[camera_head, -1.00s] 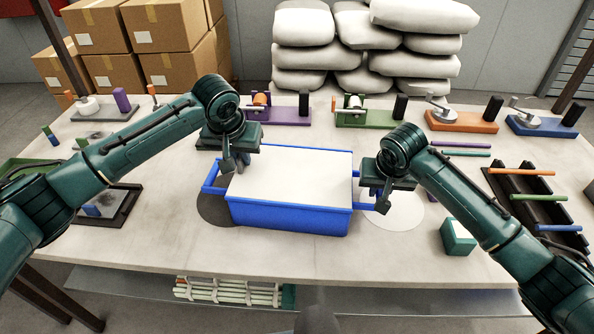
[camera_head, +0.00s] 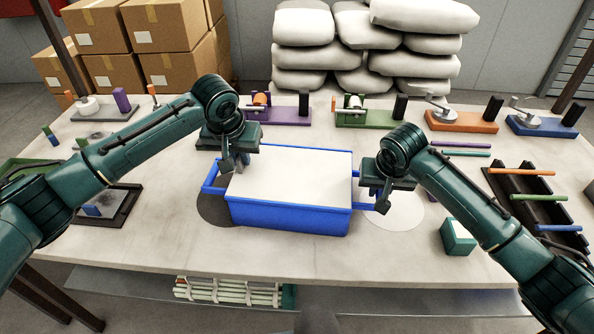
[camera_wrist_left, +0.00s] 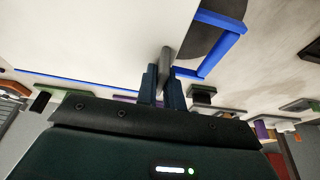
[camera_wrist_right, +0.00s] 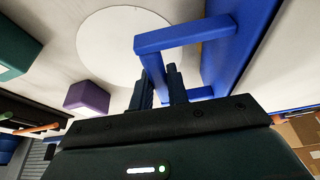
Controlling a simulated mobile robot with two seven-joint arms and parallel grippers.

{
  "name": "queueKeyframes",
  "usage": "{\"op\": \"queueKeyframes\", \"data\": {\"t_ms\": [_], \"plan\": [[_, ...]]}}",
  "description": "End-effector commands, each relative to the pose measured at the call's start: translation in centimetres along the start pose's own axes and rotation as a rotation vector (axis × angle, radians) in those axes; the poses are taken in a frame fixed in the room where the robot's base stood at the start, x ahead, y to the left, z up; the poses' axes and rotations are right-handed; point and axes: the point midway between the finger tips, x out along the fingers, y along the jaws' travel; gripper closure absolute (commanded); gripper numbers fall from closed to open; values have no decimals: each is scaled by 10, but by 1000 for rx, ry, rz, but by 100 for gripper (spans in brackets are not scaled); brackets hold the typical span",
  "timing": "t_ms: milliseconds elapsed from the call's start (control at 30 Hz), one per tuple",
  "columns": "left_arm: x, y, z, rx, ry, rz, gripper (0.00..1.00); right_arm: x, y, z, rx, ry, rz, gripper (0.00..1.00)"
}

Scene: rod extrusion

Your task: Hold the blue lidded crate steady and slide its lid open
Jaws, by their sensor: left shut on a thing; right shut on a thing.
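The blue crate (camera_head: 290,218) stands mid-table with its long side toward me. Its pale flat lid (camera_head: 300,175) covers the top. My left gripper (camera_head: 237,164) is over the lid's left end; in the left wrist view its fingers (camera_wrist_left: 163,76) are shut on a grey lid handle (camera_wrist_left: 167,54). My right gripper (camera_head: 382,203) is at the crate's right end. In the right wrist view its fingers (camera_wrist_right: 160,82) are shut on the blue side handle (camera_wrist_right: 185,33), a bar frame sticking out from the crate wall. The left side handle (camera_head: 211,178) is free.
A dark disc (camera_head: 210,208) and a white disc (camera_head: 400,213) lie flat by the crate's two ends. A small green box (camera_head: 458,236) and a dark rack with coloured rods (camera_head: 535,200) are to the right. Several coloured fixtures (camera_head: 285,113) line the back.

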Motion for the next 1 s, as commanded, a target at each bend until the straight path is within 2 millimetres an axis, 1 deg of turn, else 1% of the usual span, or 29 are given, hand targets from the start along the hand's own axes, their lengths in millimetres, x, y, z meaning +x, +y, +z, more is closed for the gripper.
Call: {"op": "queueKeyframes", "data": {"t_ms": [300, 1000], "plan": [[0, -14, -1, -3, 1, -4, 100, 0, 1, -1, 1, 1, 3, 100], [0, -39, -1, -5, 1, -6, 100, 0, 3, -1, 2, 0, 7, 100]]}}
